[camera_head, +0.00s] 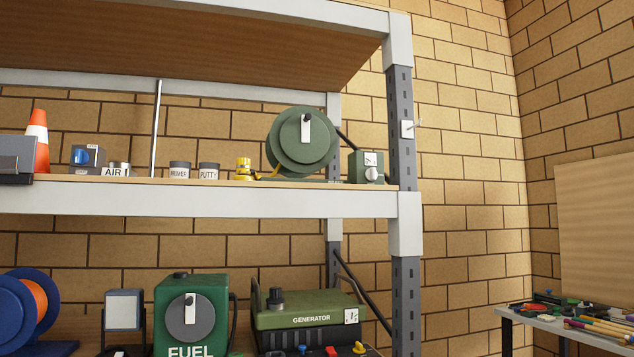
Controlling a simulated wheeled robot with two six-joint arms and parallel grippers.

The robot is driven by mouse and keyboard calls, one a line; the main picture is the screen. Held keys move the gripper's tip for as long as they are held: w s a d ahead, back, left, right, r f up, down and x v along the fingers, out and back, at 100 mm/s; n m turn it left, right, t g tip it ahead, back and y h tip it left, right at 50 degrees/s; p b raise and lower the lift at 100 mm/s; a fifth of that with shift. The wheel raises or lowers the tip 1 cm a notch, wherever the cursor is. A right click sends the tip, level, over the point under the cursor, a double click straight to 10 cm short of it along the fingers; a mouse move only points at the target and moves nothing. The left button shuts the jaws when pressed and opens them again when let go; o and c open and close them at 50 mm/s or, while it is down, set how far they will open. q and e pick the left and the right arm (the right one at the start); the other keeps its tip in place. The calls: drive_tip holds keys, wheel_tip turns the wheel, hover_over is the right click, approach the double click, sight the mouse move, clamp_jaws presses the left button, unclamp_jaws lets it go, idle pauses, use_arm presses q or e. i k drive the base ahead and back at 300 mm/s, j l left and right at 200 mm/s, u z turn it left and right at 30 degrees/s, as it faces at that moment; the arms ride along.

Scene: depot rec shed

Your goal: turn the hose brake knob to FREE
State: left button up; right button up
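A green reel (291,143) stands on the upper shelf near its right end, with a white pointer handle (306,131) on its round face, roughly upright. A yellow fitting (243,168) lies at its left foot. Just right of the reel is a small green box (357,165) with a small white plate (371,159) and a pale round knob (371,174). The plate's marks are too small to read, and I cannot tell which knob is the hose brake or where it points. Neither of my grippers is in view.
The shelf's grey post (401,130) stands just right of the small box. The lower shelf holds a blue reel (28,310), a green FUEL unit (192,312) and a green GENERATOR (308,311). A cluttered bench (508,316) stands at the lower right.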

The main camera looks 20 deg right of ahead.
sight(371, 174)
drive_tip(key=z, duration=0.8)
drive_tip(key=i+l+z, duration=0.15)
drive_tip(key=i+z, duration=0.7)
drive_tip(key=i, duration=0.25)
